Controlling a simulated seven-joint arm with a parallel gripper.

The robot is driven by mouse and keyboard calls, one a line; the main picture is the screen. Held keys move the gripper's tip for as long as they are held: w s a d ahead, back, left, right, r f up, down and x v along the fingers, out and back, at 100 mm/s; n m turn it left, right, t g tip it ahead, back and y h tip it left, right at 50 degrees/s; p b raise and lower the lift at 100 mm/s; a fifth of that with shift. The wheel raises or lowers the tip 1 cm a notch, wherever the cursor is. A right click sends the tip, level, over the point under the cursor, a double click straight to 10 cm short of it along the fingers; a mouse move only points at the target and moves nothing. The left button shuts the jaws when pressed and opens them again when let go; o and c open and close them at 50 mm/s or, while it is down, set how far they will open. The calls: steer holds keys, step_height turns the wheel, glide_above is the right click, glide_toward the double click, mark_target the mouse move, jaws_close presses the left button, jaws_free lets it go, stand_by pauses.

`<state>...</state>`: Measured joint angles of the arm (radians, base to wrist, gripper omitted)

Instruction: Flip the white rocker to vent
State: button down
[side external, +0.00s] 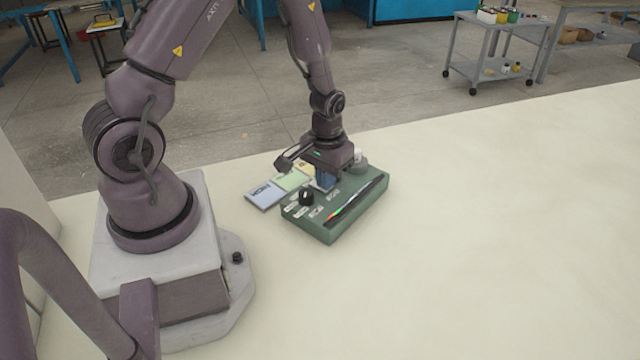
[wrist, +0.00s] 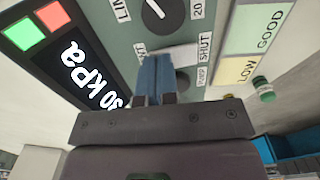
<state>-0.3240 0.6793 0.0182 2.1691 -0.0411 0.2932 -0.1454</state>
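The green control box (side external: 322,228) sits on the pale table. My gripper (side external: 325,182) is over the box, pointing down, with its blue fingers close to the top panel. In the wrist view my gripper (wrist: 155,75) has its two blue fingers pressed together, with nothing seen between them. A white piece that looks like the rocker (wrist: 181,55) shows just right of the fingers, beside the SHUT label (wrist: 205,47). The fingers partly cover it, and I cannot tell whether they touch it. The label on its other side is mostly hidden.
A black knob (side external: 306,197) stands on the panel. A dark round part (wrist: 183,82) is near the PUMP label (wrist: 203,75). A display (wrist: 78,65) reads about 30 kPa. The table's right side is clear.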

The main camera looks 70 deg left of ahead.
steer(key=shift+f, duration=0.15)
steer(key=shift+r, duration=3.55)
steer(key=shift+s+d, duration=0.1)
steer(key=shift+s, duration=0.2)
steer(key=s+g, duration=0.1)
step_height(320, 180, up, 13)
steer(key=m+t, duration=0.2)
steer(key=m, duration=0.1)
glide_above(318, 196)
steer(key=s+d, duration=0.4)
steer(key=d, duration=0.1)
steer(key=s+d+r+m+t, duration=0.3)
steer(key=s+d+r+t, duration=0.1)
steer(key=r, duration=0.5)
steer(key=shift+s+d+r+t, duration=0.3)
steer(key=shift+s+d+r, duration=0.05)
steer(key=shift+d, duration=0.1)
